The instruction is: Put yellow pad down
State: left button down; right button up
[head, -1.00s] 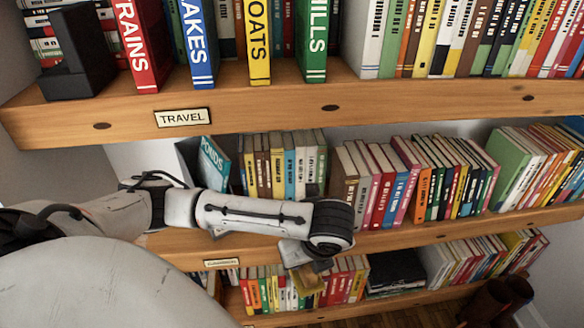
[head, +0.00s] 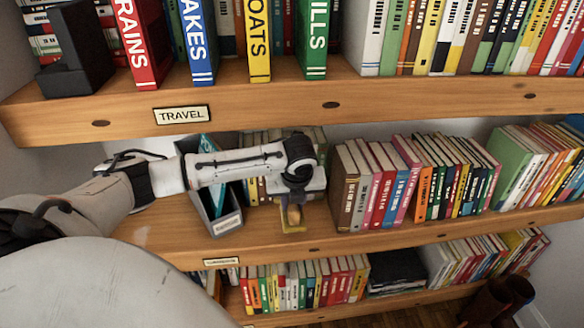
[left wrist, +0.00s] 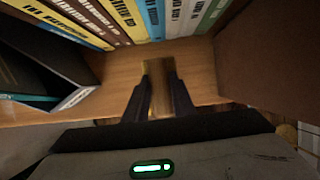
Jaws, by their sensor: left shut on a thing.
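The yellow pad (head: 293,229) shows in the head view as a small yellow piece below my left gripper (head: 292,205), over the front part of the middle shelf (head: 180,235). In the left wrist view the yellow pad (left wrist: 161,78) is a narrow upright strip between the two dark fingers of my left gripper (left wrist: 160,98). The fingers are shut on it. Part of the pad is hidden by the fingers. I cannot tell whether its lower end touches the shelf. My right gripper is not in view.
A grey box (head: 222,222) with a teal book stands left of my gripper. Several books (left wrist: 140,20) stand behind it, and a brown book (head: 346,195) begins the row at right. The upper shelf (head: 260,108) runs above. Bare wood lies around the gripper.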

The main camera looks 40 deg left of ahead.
aim_at(292, 207)
pick_arm(q)
jog(key=shift+w+a, duration=0.4)
jog(key=shift+w+a+f, duration=0.15)
jog(key=shift+a+f, duration=0.05)
notch_tip(292, 207, down, 3)
jog(key=shift+f, duration=0.1)
jog(key=c, duration=1.5)
grip_release()
